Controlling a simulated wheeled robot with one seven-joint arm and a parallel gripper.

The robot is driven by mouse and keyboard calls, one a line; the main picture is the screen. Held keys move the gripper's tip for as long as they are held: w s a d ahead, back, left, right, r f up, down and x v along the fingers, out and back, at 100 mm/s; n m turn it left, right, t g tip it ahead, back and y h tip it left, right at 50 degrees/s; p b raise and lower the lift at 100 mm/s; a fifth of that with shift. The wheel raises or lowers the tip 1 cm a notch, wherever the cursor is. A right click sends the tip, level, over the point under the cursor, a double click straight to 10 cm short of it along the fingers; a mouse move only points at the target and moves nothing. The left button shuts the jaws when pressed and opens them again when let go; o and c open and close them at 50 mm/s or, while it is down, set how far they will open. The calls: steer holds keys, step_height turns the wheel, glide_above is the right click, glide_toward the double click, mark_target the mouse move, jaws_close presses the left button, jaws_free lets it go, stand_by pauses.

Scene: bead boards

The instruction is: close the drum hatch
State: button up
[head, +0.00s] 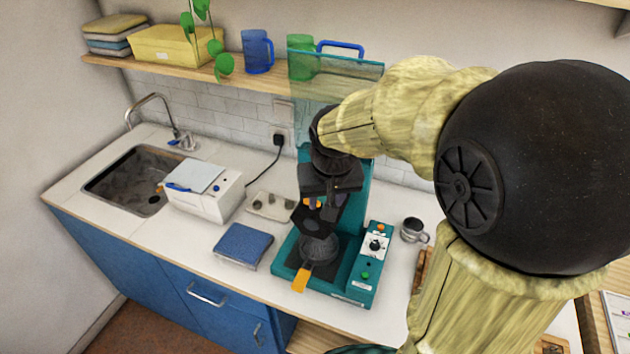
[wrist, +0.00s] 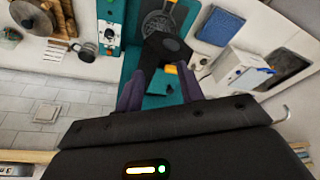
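A teal machine (head: 371,250) stands on the counter, with a knob and buttons on its front right panel. A clear teal panel (head: 345,75) stands upright at its top. A dark, round ribbed part (head: 319,249) with an orange handle (head: 302,279) sits low in it and also shows in the wrist view (wrist: 160,22). I cannot tell which part is the drum hatch. My gripper (head: 328,190) is over the machine. In the wrist view its two fingers (wrist: 160,83) are apart, with a black part (wrist: 165,48) just beyond them; contact is unclear.
A white box with a blue lever (head: 208,192), a blue pad (head: 243,245) and a small tray (head: 270,206) are left of the machine. A grey mug (head: 413,230) stands to the right. The sink (head: 135,180) is far left. A shelf (head: 190,78) runs above.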

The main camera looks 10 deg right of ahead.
steer(key=w+r+m+b, duration=0.1)
steer(key=w+r, duration=0.4)
steer(key=r, duration=0.6)
steer(key=shift+w+a+r+m+t+h+b, duration=0.15)
steer(key=shift+w+a+m+t+h+b, duration=0.05)
steer(key=shift+a+m+t+h+b, duration=0.2)
steer(key=p+x, duration=0.2)
steer(key=x, duration=1.5)
steer(key=shift+w+d+p, duration=0.15)
steer(key=shift+w+p, duration=0.05)
steer(key=shift+p, duration=0.1)
steer(key=shift+f, duration=0.25)
jaws_close()
